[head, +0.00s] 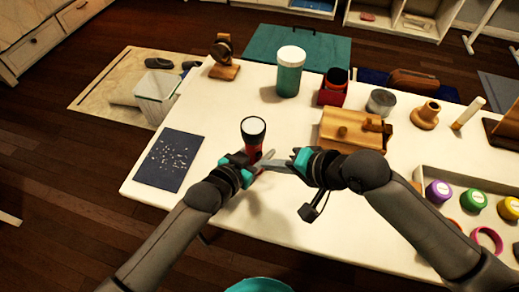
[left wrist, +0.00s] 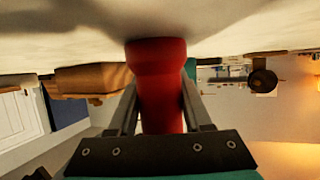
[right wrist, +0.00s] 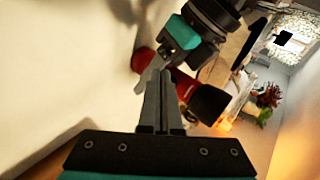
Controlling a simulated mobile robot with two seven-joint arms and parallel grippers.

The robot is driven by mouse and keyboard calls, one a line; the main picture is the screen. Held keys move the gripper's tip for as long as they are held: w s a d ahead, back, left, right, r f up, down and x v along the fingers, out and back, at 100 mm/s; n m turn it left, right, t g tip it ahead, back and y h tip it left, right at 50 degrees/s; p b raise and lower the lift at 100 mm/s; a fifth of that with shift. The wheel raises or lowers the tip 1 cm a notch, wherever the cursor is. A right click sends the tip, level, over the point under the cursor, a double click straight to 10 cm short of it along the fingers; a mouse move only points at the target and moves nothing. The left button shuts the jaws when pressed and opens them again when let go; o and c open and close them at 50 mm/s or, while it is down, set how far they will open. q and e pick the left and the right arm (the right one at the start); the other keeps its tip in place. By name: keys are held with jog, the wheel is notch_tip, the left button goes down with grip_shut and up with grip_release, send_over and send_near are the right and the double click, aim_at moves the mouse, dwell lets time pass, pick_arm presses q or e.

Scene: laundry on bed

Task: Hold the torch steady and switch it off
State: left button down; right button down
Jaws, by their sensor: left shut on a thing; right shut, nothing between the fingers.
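The torch (head: 253,128) has a red body, a black head and a pale white lens facing up; I cannot tell whether it is lit. It stands roughly upright over the white table. My left gripper (head: 249,164) is shut around its red body, which shows between the fingers in the left wrist view (left wrist: 160,95). My right gripper (head: 266,162) is shut and empty, its fingertips close beside the torch body. In the right wrist view its fingers (right wrist: 163,80) overlap the torch (right wrist: 208,103), so contact is unclear. The switch cannot be made out.
A dark speckled mat (head: 168,160) lies left on the table (head: 215,118). A teal jar (head: 290,72), a red box (head: 333,88) and a wooden box (head: 345,135) stand behind. A tray (head: 425,172) with coloured lids is at right. The table around the torch is clear.

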jog(key=shift+s+d, duration=0.1)
jog(key=shift+s, duration=0.05)
jog(key=shift+s+d, duration=0.45)
jog(key=shift+s, duration=0.4)
jog(key=shift+s+d, duration=0.5)
jog(key=shift+s, duration=0.35)
jog(key=shift+s+d, duration=0.45)
jog(key=shift+s, duration=0.4)
pick_arm(q)
jog(key=shift+c, duration=1.3)
grip_release()
jog(key=v, duration=1.2)
jog(key=shift+r, duration=0.1)
jog(key=shift+s, duration=0.1)
pick_arm(e)
jog(key=shift+s, duration=0.1)
